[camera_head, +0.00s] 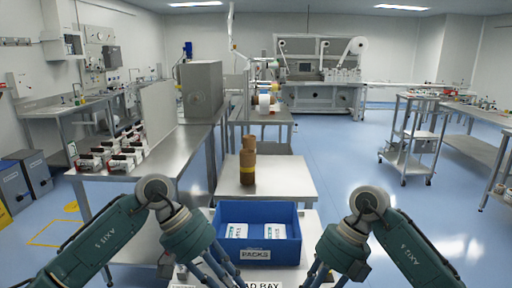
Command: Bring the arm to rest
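My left arm comes in from the lower left, and my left gripper (216,274) points down at the left front of a blue bin. My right arm comes in from the lower right, and my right gripper (318,272) points down at the bin's right front. The fingers of both run to the bottom edge of the picture, so their tips and opening are not clear. I see nothing held in either. The blue bin (257,254) is labelled PACKS and holds two white packs (274,231) side by side.
Behind the bin, a steel table (290,180) carries a stack of brown rolls (248,162). A steel bench (165,155) with red-and-white items stands at left. A wheeled cart (408,150) stands at right. Blue floor (345,165) is clear between table and cart.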

